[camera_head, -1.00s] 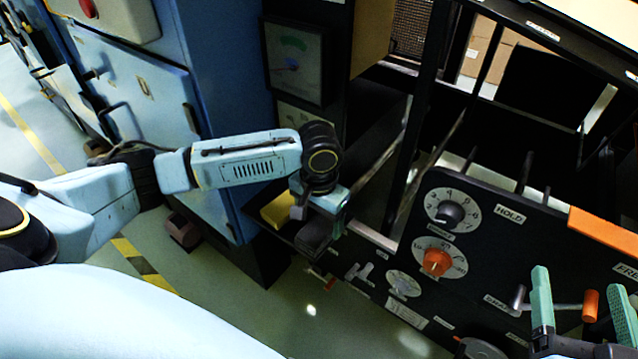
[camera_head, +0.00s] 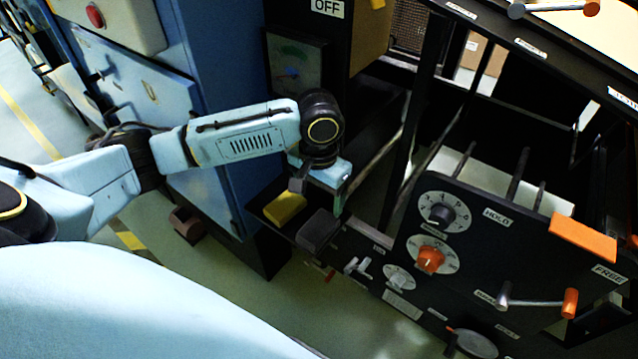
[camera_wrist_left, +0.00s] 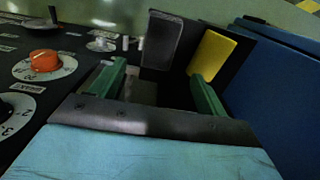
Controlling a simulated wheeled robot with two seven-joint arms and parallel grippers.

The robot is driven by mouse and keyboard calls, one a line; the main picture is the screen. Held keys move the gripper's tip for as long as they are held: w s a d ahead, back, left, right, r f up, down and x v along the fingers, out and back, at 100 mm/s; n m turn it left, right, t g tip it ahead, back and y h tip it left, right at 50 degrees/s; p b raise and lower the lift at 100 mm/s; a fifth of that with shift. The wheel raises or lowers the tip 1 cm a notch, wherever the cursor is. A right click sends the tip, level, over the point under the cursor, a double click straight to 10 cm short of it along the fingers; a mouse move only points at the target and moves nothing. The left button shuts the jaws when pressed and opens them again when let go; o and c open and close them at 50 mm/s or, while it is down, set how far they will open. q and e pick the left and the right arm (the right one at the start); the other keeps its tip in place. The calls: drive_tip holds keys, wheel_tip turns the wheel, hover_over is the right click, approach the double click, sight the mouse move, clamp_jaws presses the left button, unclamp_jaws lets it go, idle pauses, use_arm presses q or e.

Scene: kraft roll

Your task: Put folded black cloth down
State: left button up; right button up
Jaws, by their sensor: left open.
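The folded black cloth (camera_head: 318,230) shows as a dark grey, block-like bundle on a dark ledge. It also shows in the left wrist view (camera_wrist_left: 162,42), beyond my fingertips. My left gripper (camera_head: 318,196) is open, above and behind the cloth in the head view. In the left wrist view, its two green fingers (camera_wrist_left: 158,72) are spread with nothing held between them, and the cloth appears apart from them. My right gripper is out of view.
A yellow block-like item (camera_head: 286,208) lies left of the cloth on the ledge. A dark control panel (camera_head: 470,250) with dials and an orange-tipped lever stands to the right. A blue cabinet (camera_head: 160,85) stands to the left.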

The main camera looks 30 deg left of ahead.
use_arm(q)
drive_tip(key=s+d+f+m+t+h, duration=0.3)
drive_tip(key=s+d+f, duration=0.1)
drive_tip(key=s+d, duration=0.6)
drive_tip(key=s+a+n+t+y, duration=0.1)
drive_tip(key=s+a+y, duration=0.1)
drive_tip(key=s+a, duration=0.4)
drive_tip(key=s, duration=0.3)
drive_tip(key=shift+a+f+n+y+p, duration=0.3)
drive_tip(key=shift+n, duration=0.1)
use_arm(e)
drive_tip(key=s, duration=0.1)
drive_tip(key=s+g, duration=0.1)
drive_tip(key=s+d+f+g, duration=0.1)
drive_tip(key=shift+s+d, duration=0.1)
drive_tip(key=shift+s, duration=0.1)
use_arm(q)
drive_tip(key=shift+w+f+p, duration=0.1)
drive_tip(key=shift+w+p, duration=0.05)
drive_tip(key=shift+p, duration=0.25)
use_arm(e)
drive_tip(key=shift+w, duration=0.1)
